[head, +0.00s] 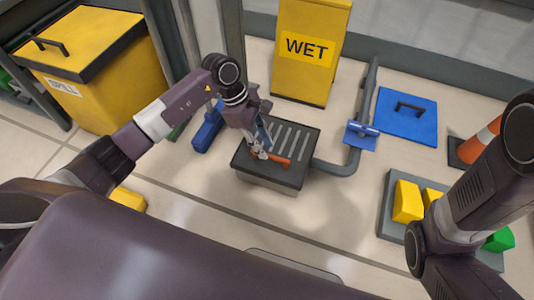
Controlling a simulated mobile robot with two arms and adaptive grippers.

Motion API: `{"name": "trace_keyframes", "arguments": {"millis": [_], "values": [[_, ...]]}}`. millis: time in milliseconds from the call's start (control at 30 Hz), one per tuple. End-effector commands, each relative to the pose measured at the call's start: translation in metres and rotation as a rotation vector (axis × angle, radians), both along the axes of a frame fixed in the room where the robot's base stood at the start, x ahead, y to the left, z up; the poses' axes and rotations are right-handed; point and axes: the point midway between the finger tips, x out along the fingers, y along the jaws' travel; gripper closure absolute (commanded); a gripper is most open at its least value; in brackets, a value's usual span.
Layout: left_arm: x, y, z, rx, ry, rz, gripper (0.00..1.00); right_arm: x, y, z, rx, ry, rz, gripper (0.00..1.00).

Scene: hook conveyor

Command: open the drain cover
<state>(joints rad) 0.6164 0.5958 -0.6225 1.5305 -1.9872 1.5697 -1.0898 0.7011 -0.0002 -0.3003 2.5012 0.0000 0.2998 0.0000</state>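The drain cover (306,140) is a dark slotted grate on top of a low grey box in the middle of the head view. It looks closed and flat. An orange-red handle (284,160) lies across its front part. My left gripper (261,152) points down over the left side of the cover, with its fingertips at the left part of the handle. The gripper hides part of the handle, and I cannot tell whether the fingers are closed around it. My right arm shows at the right, but its gripper is out of view.
A grey pipe (340,169) with a blue lever (362,130) runs right of the drain. A yellow WET bin (309,75) stands behind it. A blue lid (420,129), an orange cone (482,142) and a tray (387,214) with yellow blocks are at right. The floor in front is mostly clear.

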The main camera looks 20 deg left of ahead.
Motion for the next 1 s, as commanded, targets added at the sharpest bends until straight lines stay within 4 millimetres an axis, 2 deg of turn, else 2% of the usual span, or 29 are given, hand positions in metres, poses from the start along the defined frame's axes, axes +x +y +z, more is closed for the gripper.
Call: {"name": "trace_keyframes", "arguments": {"millis": [33, 167, 500, 767, 1000], "values": [[0.000, -0.004, -0.011, -0.003, 0.000, 0.000, 0.74, 0.000, 0.000, -0.009, 0.000, 0.000, 0.000, 0.67], [0.000, -0.008, -0.020, -0.001, -0.001, 0.001, 0.74, 0.000, 0.000, -0.015, 0.000, 0.001, 0.000, 0.67], [0.000, -0.010, -0.022, -0.001, 0.000, 0.002, 0.74, 0.000, 0.000, -0.015, -0.001, 0.000, 0.000, 0.67], [0.000, -0.009, -0.022, -0.001, 0.000, 0.002, 1.00, 0.000, 0.000, -0.015, -0.001, 0.000, 0.000, 0.67], [0.000, -0.009, -0.022, -0.001, 0.000, 0.002, 1.00, 0.000, 0.000, -0.015, -0.001, 0.001, -0.001, 0.67]]}}
